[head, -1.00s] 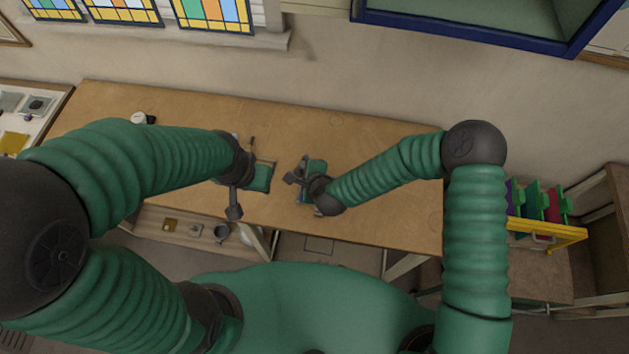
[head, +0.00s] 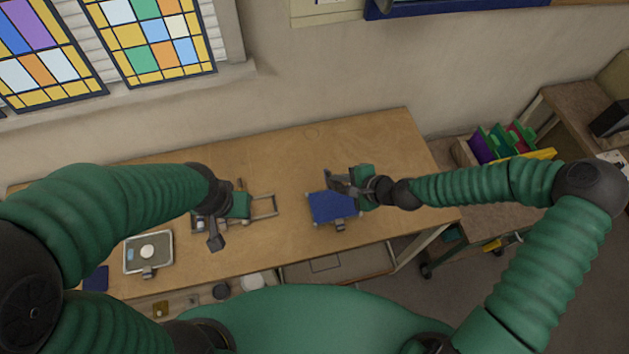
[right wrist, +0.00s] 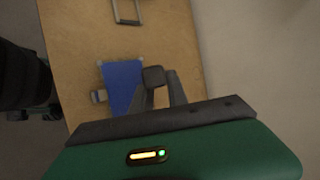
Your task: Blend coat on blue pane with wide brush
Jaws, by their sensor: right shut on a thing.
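The blue pane (head: 330,210) lies flat on the table in a holder with small grey corner pieces. It also shows in the right wrist view (right wrist: 120,85). My right gripper (head: 342,184) is above the pane's far right part, shut on what I take to be the wide brush. In the right wrist view a dark block (right wrist: 153,77) shows by the fingers; the rest of the brush is hidden or too small to tell. Whether it touches the pane I cannot tell. My left gripper (head: 214,226) is over the table left of the pane; its jaw opening is unclear.
A metal frame (head: 263,206) lies between my left gripper and the pane. A tray with a white round thing (head: 147,252) sits at the table's front left, beside a dark blue square (head: 96,278). The table's back right (head: 390,135) is clear. Coloured files (head: 500,142) stand beyond its right end.

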